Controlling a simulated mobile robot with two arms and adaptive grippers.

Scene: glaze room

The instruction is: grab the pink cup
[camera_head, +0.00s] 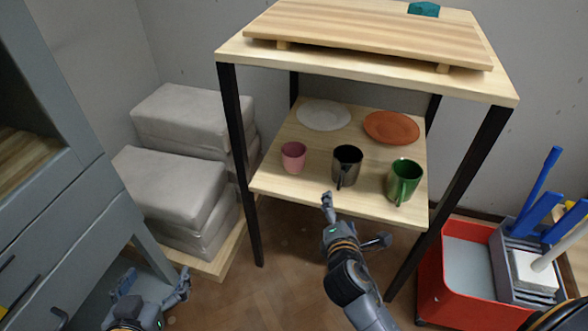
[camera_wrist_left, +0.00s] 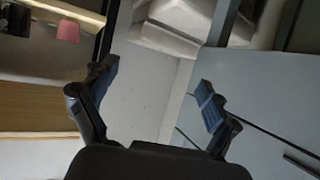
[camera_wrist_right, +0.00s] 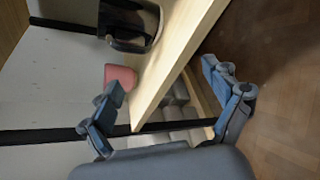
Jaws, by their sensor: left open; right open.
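The pink cup (camera_head: 293,157) stands upright at the left front of the middle shelf (camera_head: 283,182). It also shows in the left wrist view (camera_wrist_left: 68,28) at the top left and in the right wrist view (camera_wrist_right: 121,77) beyond the shelf edge. My right gripper (camera_head: 352,220) is open and empty at the shelf's front edge, below and right of the pink cup, near the black mug. In its wrist view the fingers (camera_wrist_right: 170,92) stand apart. My left gripper (camera_head: 150,284) is open and empty, low at the bottom left, well away from the cup.
A black mug (camera_head: 347,164) stands right of the pink cup, then a green mug (camera_head: 404,181). A white plate (camera_head: 324,115) and an orange plate (camera_head: 391,127) lie behind. Black shelf posts (camera_head: 240,165) flank the shelf. A red bin (camera_head: 431,291) stands at right, grey blocks (camera_head: 175,187) at left.

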